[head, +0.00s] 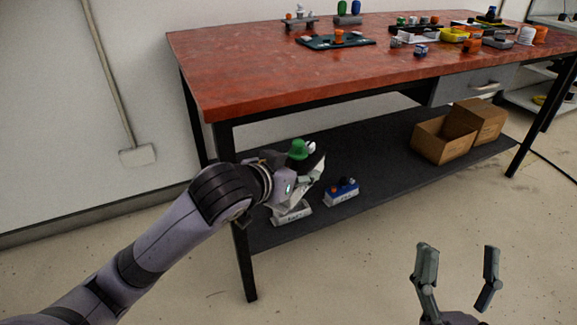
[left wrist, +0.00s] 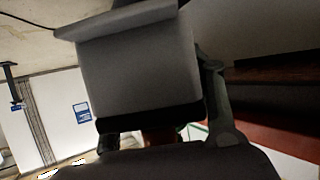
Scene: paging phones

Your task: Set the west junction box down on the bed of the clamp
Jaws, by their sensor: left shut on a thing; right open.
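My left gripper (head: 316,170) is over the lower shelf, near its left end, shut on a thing. In the left wrist view a grey box-like body with a flange (left wrist: 137,70) fills the middle, close between the fingers. In the head view a green domed part (head: 298,149) and a white knob (head: 311,147) show beside the gripper; the hand hides much there. A pale labelled base (head: 291,216) is on the shelf just below the gripper. I cannot tell which thing is the west junction box or the clamp. My right gripper (head: 458,275) is open and empty over the floor.
A blue piece with a white label (head: 342,193) sits on the dark lower shelf (head: 385,185), right of the gripper. Two cardboard boxes (head: 443,140) stand further right. The red tabletop (head: 255,75) above holds many small items toward its back. A table leg (head: 243,262) stands near my left arm.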

